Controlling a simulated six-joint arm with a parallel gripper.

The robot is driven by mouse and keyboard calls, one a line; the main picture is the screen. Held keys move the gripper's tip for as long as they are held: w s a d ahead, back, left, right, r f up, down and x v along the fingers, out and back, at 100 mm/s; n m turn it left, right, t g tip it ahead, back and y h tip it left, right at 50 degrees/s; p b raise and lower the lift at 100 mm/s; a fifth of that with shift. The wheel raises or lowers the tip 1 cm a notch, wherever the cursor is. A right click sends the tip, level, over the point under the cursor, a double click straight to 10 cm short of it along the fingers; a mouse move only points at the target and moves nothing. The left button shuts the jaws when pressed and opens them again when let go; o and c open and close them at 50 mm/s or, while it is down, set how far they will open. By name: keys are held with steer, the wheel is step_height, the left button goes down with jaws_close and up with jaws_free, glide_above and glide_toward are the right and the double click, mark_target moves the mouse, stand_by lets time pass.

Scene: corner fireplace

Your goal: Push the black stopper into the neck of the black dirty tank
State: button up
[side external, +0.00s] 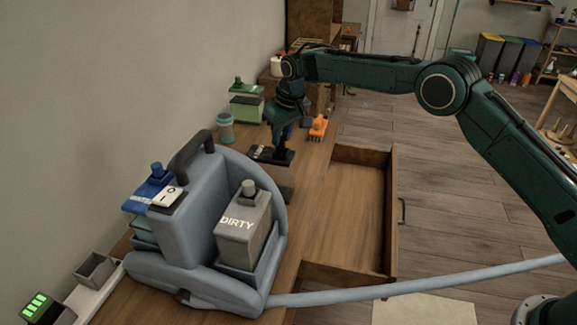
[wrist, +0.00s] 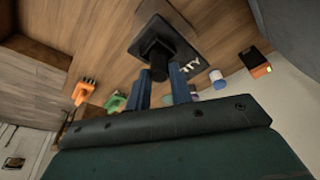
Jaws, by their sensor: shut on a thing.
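The black dirty tank stands on the wooden bench beyond the machine. In the wrist view, the tank's black top (wrist: 190,45) shows letters ending in "TY". My gripper (side external: 284,136) is over this top, pointing down. Its blue fingers (wrist: 165,74) are shut on the black stopper (wrist: 158,66), which is at the neck. I cannot tell how deep the stopper sits, since stopper and neck are both black. In the side view the fingers mostly hide the stopper.
A grey-blue machine (side external: 190,225) with a grey tank (side external: 243,232) marked DIRTY stands nearer the camera. A green-topped tank (side external: 247,103), a teal-lidded jar (side external: 226,128) and an orange brush (side external: 318,127) are nearby. An open drawer (side external: 345,210) and a hose (side external: 420,285) lie right.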

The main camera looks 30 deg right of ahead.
steer(key=shift+f, duration=0.5)
steer(key=shift+f, duration=0.1)
steer(key=o, duration=0.9)
steer(key=v, duration=1.2)
